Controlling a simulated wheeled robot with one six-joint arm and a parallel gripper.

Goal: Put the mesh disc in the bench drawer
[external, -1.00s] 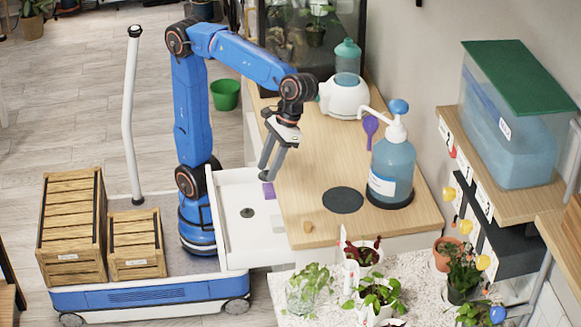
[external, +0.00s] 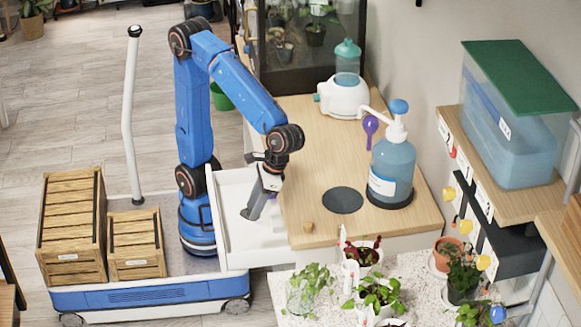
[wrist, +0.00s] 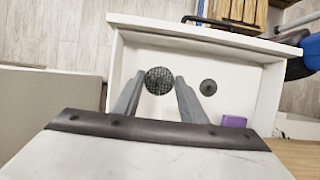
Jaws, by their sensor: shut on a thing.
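The mesh disc (wrist: 158,81) is round, dark and finely gridded. In the wrist view it sits between the fingertips of my gripper (wrist: 160,84), which is shut on it. The bench drawer (wrist: 247,90) is white and pulled open. My gripper (external: 252,213) points down into the drawer (external: 231,248) in the external view. The fingers hide the disc there. I cannot tell whether the disc touches the drawer floor.
A smaller dark disc (wrist: 208,87) and a purple block (wrist: 234,122) lie in the drawer. Drawer walls surround my fingers.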

